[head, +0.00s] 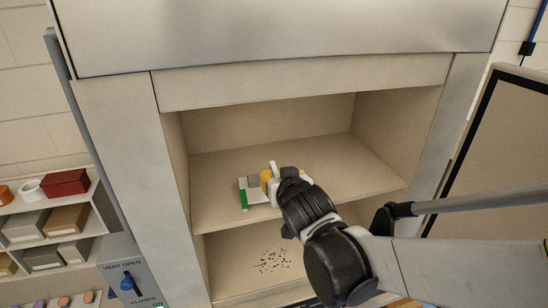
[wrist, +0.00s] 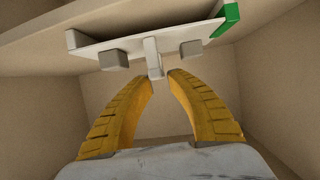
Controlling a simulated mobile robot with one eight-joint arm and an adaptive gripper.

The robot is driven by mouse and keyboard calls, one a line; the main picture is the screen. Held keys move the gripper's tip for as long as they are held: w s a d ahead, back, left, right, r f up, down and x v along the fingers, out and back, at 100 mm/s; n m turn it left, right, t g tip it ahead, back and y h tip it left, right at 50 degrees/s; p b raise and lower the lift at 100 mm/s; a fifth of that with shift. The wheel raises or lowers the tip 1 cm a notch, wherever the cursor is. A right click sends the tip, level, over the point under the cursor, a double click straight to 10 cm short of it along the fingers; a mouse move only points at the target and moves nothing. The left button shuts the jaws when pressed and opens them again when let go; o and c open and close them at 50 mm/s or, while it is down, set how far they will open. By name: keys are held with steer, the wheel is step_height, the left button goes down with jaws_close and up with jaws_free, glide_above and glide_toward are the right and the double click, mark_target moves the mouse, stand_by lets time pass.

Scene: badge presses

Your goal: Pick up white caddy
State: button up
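The white caddy (head: 256,195) sits on the upper shelf of an open cabinet. It is a flat white piece with a green strip on its left end in the head view. In the wrist view the white caddy (wrist: 135,42) lies across the top, with the green part at upper right, two grey blocks and a white upright handle at its middle. My gripper (wrist: 161,78) has its yellow fingers parted, their tips right by the handle's end; I cannot tell whether they touch it. In the head view my gripper (head: 267,181) partly hides the caddy.
The upper shelf (head: 340,170) is bare around the caddy, with cabinet walls on both sides. Dark specks (head: 272,261) lie in the lower compartment. A vent switch panel (head: 130,283) and a rack of boxes (head: 45,225) stand at left.

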mark_target(273, 168)
steer(key=x, duration=0.7)
steer(key=shift+w+f, duration=0.1)
steer(key=shift+w, duration=0.05)
jaws_close()
